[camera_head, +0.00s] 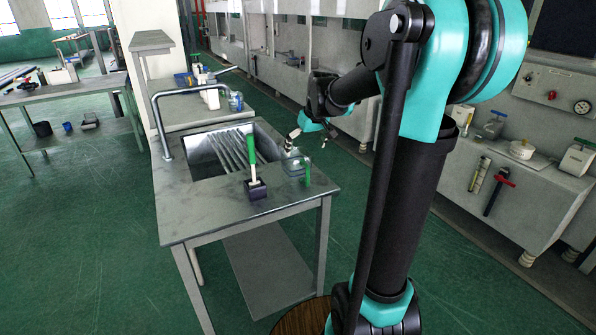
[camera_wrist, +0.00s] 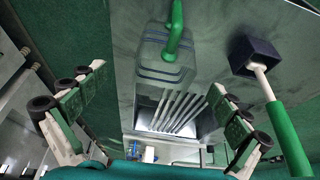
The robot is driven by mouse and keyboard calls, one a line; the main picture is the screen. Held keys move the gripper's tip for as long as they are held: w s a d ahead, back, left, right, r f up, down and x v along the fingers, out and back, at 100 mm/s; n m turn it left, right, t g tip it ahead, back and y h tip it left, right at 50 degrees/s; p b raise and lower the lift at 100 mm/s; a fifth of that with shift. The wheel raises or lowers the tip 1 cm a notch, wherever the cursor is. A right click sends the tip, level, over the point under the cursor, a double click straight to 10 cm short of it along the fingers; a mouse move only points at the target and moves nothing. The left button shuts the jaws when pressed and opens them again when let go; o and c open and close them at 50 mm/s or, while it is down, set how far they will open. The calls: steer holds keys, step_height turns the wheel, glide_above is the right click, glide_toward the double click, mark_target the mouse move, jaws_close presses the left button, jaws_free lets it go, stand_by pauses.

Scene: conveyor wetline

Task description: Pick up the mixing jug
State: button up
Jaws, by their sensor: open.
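The mixing jug (camera_head: 293,168) is a clear container with a green handle. It stands on the right part of the grey sink bench (camera_head: 200,218), beside the basin. In the wrist view the clear jug (camera_wrist: 160,62) is at the upper middle, its green handle pointing up and towards the right. My gripper (camera_head: 312,138) is open and empty, a little behind and above the jug in the head view. In the wrist view its two fingers (camera_wrist: 158,82) are spread wide to the left and right of the jug's lower part, apart from it.
A green-handled brush (camera_head: 252,163) stands in a dark square block (camera_head: 256,189) left of the jug. The sink basin (camera_head: 225,150) holds several slanted grey bars, with a curved tap (camera_head: 160,120) beside it. Bottles (camera_head: 235,101) stand behind.

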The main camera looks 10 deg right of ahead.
mark_target(298, 165)
steer(key=shift+a+x, duration=0.2)
steer(key=shift+x, duration=2.2)
steer(key=shift+a+x, duration=0.2)
steer(key=shift+x, duration=2.15)
steer(key=shift+r, duration=0.1)
steer(key=c, duration=1.3)
steer(key=shift+o, duration=0.2)
steer(key=shift+r, duration=0.1)
